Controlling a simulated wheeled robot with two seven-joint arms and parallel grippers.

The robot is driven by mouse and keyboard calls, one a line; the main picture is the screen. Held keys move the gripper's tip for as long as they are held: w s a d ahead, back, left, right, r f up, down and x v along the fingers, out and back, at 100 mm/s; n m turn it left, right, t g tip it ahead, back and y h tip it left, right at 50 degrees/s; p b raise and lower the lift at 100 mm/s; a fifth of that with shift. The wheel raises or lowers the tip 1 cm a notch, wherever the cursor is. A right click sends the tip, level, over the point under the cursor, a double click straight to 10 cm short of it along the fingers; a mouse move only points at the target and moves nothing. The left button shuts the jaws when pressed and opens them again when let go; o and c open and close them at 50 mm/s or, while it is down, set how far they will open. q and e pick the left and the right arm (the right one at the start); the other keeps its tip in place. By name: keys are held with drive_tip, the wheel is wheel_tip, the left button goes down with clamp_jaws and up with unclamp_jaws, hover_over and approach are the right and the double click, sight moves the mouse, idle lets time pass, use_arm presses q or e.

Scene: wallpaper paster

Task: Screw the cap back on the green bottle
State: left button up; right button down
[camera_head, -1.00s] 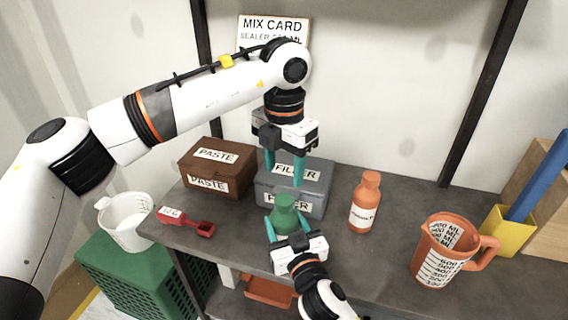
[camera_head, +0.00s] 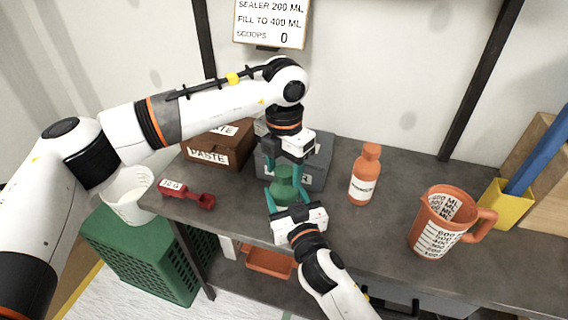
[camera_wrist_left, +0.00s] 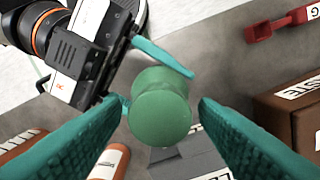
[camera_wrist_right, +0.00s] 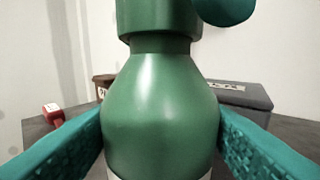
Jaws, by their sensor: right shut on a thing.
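The green bottle (camera_head: 285,192) stands upright near the front middle of the table. My right gripper (camera_head: 284,196) is shut on its body; its fingers show on both sides in the right wrist view. The green cap (camera_wrist_right: 159,16) sits over the bottle's neck; it shows from above as a round green top in the left wrist view (camera_wrist_left: 160,118). How tightly it is seated cannot be told. My left gripper (camera_wrist_left: 163,105) points down over the cap, open, with a finger on each side and visible gaps. One left fingertip shows beside the cap in the right wrist view.
A grey filler box (camera_head: 318,165) stands close behind the bottle, and a brown paste box (camera_head: 205,157) back left. A red scoop (camera_head: 188,195) lies left. An orange bottle (camera_head: 364,180) and a measuring jug (camera_head: 440,225) stand right. A mix card (camera_head: 270,22) hangs behind.

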use_arm(q)
drive_tip(key=c, duration=1)
drive_tip(key=shift+o, duration=0.2)
drive_tip(key=o, duration=1.1)
drive_tip(key=shift+o, duration=0.2)
drive_tip(key=shift+r, duration=0.1)
wheel_tip(320, 180, up, 12)
use_arm(e)
drive_tip(key=shift+c, duration=2.1)
unclamp_jaws()
